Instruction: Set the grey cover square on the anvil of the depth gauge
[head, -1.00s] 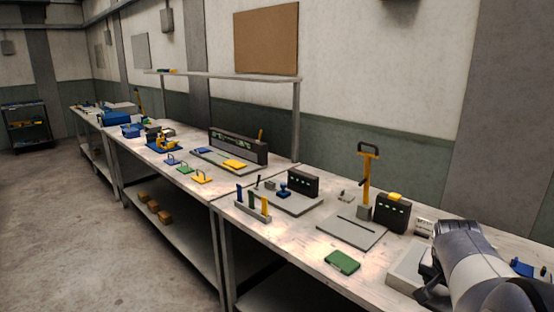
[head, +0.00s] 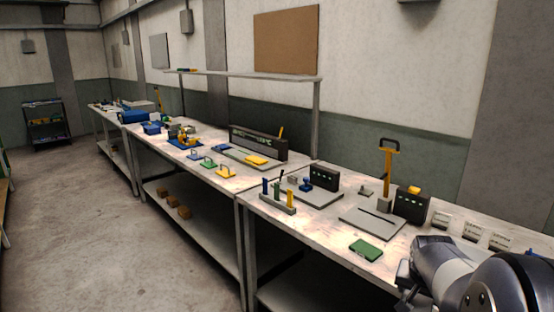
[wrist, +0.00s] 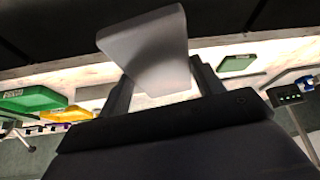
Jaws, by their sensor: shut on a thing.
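My gripper (wrist: 163,88) is shut on a pale grey cover (wrist: 148,45), a flat plate that stands out past the fingertips in the wrist view. In the head view my arm is at the lower right, and the cover cannot be made out there. On the bench, a grey base plate (head: 322,199) carries a dark box with green lights (head: 323,177) and a small blue-topped post (head: 306,185). Another grey plate (head: 372,222) has a tall yellow-handled post (head: 387,165) and a second lit box (head: 410,205). I cannot tell which is the depth gauge.
A green block (head: 366,250) lies near the bench's front edge. A rack of upright coloured tools (head: 278,199) stands left of it. Several small white labelled blocks (head: 472,231) are at the back right. Open floor (head: 90,230) lies left of the benches.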

